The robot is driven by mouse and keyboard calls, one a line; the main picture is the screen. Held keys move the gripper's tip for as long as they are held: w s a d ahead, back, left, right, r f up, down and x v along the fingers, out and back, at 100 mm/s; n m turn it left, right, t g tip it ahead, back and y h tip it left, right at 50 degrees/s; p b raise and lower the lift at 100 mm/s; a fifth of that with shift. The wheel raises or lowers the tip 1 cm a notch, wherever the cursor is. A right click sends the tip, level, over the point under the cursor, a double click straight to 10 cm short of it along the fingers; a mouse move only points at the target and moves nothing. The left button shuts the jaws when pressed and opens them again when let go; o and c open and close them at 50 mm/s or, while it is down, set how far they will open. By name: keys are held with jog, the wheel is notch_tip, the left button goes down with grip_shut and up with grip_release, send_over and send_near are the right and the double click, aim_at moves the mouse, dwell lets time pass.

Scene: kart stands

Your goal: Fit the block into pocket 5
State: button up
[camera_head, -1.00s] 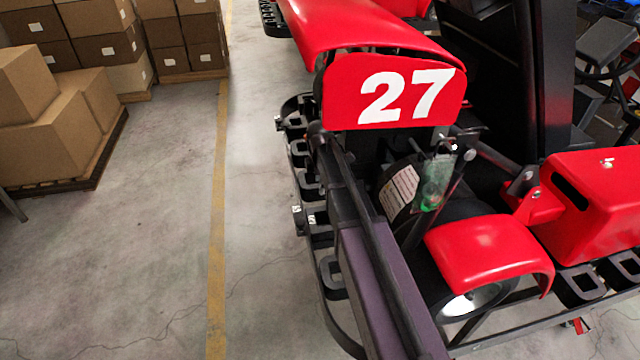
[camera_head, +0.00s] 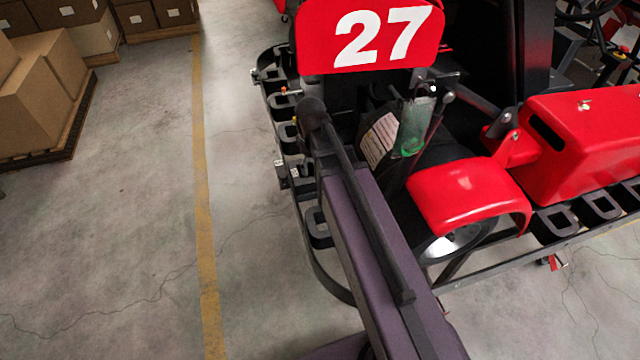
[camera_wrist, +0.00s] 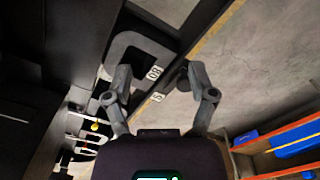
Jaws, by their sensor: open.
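A black square-rimmed pocket (camera_wrist: 128,42) lies just beyond the left fingertip. Small white labels (camera_wrist: 154,73) sit between the fingers; one resembles a 5 or S, but I cannot read them surely. In the head view, a row of black pockets (camera_head: 318,238) runs along the kart's left side, partly hidden by my arm. My gripper is not clear there. I cannot identify the block; a small yellow piece (camera_wrist: 94,127) shows at left in the wrist view.
The red kart panel numbered 27 (camera_head: 372,38) and a red fender (camera_head: 468,192) are beside my arm. More pockets (camera_head: 600,204) line the right side. Cardboard boxes (camera_head: 40,100) stand far left. The floor around the yellow line (camera_head: 205,230) is clear.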

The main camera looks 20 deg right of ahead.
jog(key=s+m, duration=0.6)
jog(key=s, duration=0.1)
jog(key=shift+s+m, duration=0.4)
dwell(0.9)
jog(key=shift+d, duration=0.1)
jog(key=shift+c, duration=1)
